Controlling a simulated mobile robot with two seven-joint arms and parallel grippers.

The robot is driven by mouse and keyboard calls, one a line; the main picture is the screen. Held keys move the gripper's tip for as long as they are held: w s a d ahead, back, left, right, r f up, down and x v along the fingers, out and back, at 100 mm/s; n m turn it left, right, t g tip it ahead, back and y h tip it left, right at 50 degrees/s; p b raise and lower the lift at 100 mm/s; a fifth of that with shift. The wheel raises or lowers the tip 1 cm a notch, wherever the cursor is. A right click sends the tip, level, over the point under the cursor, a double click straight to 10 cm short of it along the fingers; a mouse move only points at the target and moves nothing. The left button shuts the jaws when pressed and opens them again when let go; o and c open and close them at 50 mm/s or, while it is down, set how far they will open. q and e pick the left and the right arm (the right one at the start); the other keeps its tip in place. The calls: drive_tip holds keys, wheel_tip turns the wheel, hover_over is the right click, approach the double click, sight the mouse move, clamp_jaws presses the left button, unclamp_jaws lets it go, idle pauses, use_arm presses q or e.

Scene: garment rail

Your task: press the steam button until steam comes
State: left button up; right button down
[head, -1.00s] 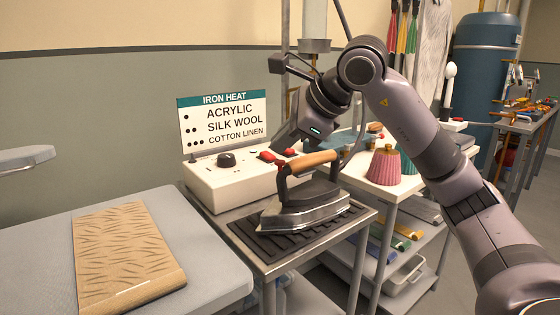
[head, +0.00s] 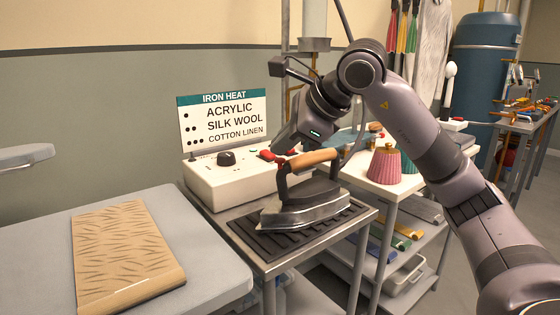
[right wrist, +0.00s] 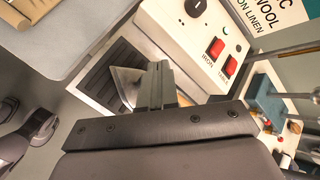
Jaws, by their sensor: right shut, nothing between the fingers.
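The white control box (head: 225,187) stands behind the iron, with a black knob (head: 226,158) and red switches (head: 267,155). Contact cannot be told. No steam shows. My left gripper is out of view.
The iron (head: 300,205), with a wooden handle, rests on a black ribbed mat (head: 262,243) just below my right gripper. A heat sign (head: 222,120) stands behind the box.

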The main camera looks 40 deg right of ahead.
sight(283, 160)
drive_tip(key=shift+f, duration=0.1)
idle(0.4)
drive_tip(key=shift+f+b, duration=0.3)
drive_tip(key=shift+f, duration=0.1)
drive_tip(key=shift+r, duration=0.1)
idle(0.4)
drive_tip(key=shift+r, duration=0.15)
drive_tip(key=shift+r+p, duration=0.65)
drive_tip(key=shift+p, duration=0.3)
drive_tip(key=shift+r, duration=0.1)
wheel_tip(283, 160, up, 5)
drive_tip(key=p, duration=0.5)
